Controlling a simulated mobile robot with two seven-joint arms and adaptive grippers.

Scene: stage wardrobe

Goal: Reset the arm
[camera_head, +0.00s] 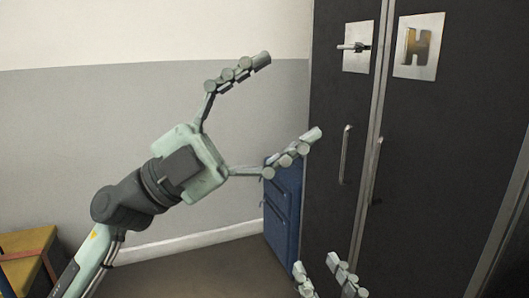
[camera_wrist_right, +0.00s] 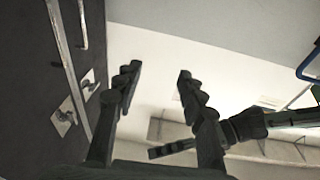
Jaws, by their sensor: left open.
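My left gripper (camera_head: 290,98) is raised in the upper middle of the head view. Its two fingers are spread wide with nothing between them, and it points right toward the dark wardrobe (camera_head: 338,95). My right gripper (camera_head: 318,266) shows only by its fingertips at the bottom edge of the head view. In the right wrist view its two fingers (camera_wrist_right: 158,72) stand apart with nothing between them. Part of my left arm (camera_wrist_right: 285,118) shows at the right of that view. The rest of my right arm is hidden.
The wardrobe doors look closed and bear a long handle (camera_head: 346,155), a latch plate (camera_head: 356,62) and an "H" plate (camera_head: 428,47). A blue case (camera_head: 283,215) stands beside the wardrobe. A yellow-topped box (camera_head: 28,243) is at lower left. Bare wall lies behind my left gripper.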

